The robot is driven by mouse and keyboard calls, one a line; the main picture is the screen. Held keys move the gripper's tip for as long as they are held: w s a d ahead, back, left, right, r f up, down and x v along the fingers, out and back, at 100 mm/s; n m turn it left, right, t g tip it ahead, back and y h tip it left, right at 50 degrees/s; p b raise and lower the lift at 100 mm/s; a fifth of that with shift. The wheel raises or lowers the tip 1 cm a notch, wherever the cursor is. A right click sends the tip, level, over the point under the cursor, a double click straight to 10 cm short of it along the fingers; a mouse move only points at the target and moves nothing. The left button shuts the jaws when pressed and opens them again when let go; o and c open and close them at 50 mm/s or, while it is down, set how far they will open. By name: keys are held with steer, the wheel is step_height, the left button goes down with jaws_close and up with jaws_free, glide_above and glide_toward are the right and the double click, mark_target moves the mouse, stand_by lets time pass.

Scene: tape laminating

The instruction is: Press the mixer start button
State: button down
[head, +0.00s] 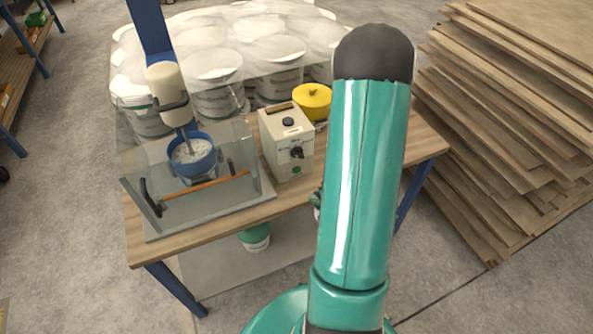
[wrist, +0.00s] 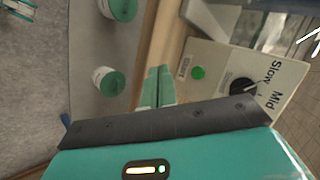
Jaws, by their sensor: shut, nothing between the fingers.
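The mixer's control box (head: 285,142) stands on the wooden bench, with a green button (head: 297,170) low on its front and a black knob (head: 296,153) above it. In the wrist view the green button (wrist: 198,72) and the knob (wrist: 243,88) show on the box face, by the words "Slow" and "Mid". My gripper (wrist: 158,72) is shut and empty, its teal fingertips to the left of the button in the wrist view and apart from it in the picture. In the head view my arm hides most of the gripper. The mixer (head: 167,90) stands over a blue bucket (head: 193,155).
A clear guard with an orange bar (head: 205,187) stands in front of the bucket, left of the box. A yellow pot (head: 312,101) is behind the box. White buckets (head: 213,65) stand behind the bench; stacked boards (head: 510,130) are at right.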

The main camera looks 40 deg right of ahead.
mark_target(297, 170)
steer(key=shift+w+d, duration=0.4)
steer(key=shift+w, duration=0.95)
steer(key=shift+w+d, duration=0.4)
steer(key=shift+w, duration=1)
steer(key=shift+w+d, duration=0.4)
steer(key=shift+w, duration=0.95)
steer(key=shift+w+d, duration=0.1)
steer(key=shift+w, duration=0.3)
